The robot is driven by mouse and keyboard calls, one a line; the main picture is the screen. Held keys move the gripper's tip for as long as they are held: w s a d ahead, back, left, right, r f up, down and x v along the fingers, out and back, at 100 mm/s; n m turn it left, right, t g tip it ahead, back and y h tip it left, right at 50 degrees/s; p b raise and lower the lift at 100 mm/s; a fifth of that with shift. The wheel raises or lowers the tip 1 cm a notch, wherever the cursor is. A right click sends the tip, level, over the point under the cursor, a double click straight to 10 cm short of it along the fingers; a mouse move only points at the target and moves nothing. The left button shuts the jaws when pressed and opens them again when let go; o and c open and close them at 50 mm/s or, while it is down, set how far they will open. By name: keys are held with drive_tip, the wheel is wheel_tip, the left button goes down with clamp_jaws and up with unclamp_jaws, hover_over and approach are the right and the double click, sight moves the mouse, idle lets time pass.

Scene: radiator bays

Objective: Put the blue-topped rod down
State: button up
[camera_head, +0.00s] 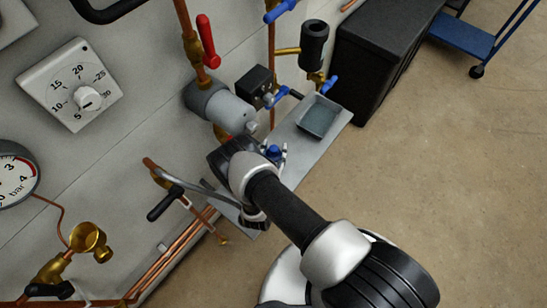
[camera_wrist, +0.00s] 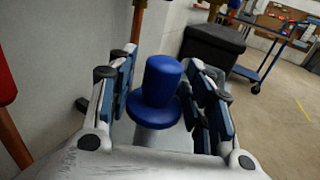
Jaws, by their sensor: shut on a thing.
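The blue-topped rod (camera_wrist: 158,100) stands between the fingers of my gripper in the wrist view. In the head view the blue top (camera_head: 273,151) shows as a small spot at my gripper (camera_head: 277,154), over or near a narrow grey shelf (camera_head: 337,123). My arm hides part of that area. I cannot tell whether the rod touches the shelf.
A grey tray (camera_head: 318,117) sits on the shelf beyond my gripper. A grey cylindrical fitting (camera_head: 222,107) and a red-handled valve (camera_head: 208,42) are on the wall side. A black case (camera_head: 385,45) and a blue trolley (camera_head: 468,35) stand behind. Floor at right is open.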

clamp_jaws()
